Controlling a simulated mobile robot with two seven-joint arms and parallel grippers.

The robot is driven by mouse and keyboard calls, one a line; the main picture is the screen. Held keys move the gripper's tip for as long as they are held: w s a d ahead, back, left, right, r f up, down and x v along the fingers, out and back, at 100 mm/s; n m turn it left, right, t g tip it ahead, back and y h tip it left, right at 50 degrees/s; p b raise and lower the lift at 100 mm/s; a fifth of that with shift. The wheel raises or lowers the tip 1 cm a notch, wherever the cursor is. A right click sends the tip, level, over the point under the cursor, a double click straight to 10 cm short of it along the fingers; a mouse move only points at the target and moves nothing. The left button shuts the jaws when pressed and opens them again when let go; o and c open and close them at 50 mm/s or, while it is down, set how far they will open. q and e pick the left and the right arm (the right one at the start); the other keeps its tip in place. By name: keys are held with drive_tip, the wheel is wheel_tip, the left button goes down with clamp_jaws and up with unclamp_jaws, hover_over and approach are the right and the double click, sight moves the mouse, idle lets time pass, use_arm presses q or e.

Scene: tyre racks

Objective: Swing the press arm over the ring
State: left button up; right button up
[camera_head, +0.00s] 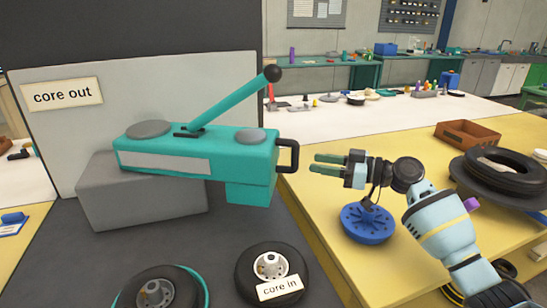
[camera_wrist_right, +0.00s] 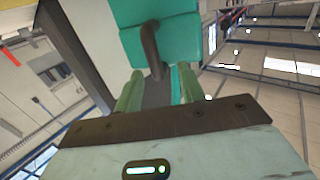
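The teal press arm (camera_head: 205,152) lies across a grey block (camera_head: 135,205), with a black loop handle (camera_head: 295,157) at its right end. The handle also shows in the right wrist view (camera_wrist_right: 151,48). My right gripper (camera_head: 313,163) is open and empty, just right of the handle and apart from it in the head view. In the wrist view the handle is ahead, between the lines of the green fingers (camera_wrist_right: 157,80). A teal ring (camera_head: 205,290) shows around a tyre with a hub at the bottom edge, partly cut off. My left gripper is not in view.
A lever (camera_head: 235,100) with a black knob rises from the press arm. A second tyre (camera_head: 245,275) stands by the "core in" sign (camera_head: 280,288). A blue disc (camera_head: 367,228), a brown tray (camera_head: 467,136) and stacked tyres (camera_head: 500,170) are on the yellow table (camera_head: 415,150).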

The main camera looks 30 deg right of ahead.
sight(295, 149)
drive_tip(key=shift+t, duration=0.3)
drive_tip(key=x, duration=0.2)
drive_tip(key=p+x, duration=0.1)
drive_tip(key=x, duration=0.2)
drive_tip(key=r+p+x, duration=0.1)
drive_tip(key=x, duration=0.1)
drive_tip(key=shift+w+d, duration=0.2)
drive_tip(key=shift+w, duration=0.4)
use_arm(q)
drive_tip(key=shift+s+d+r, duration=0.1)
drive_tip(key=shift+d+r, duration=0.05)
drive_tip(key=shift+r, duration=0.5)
use_arm(e)
clamp_jaws()
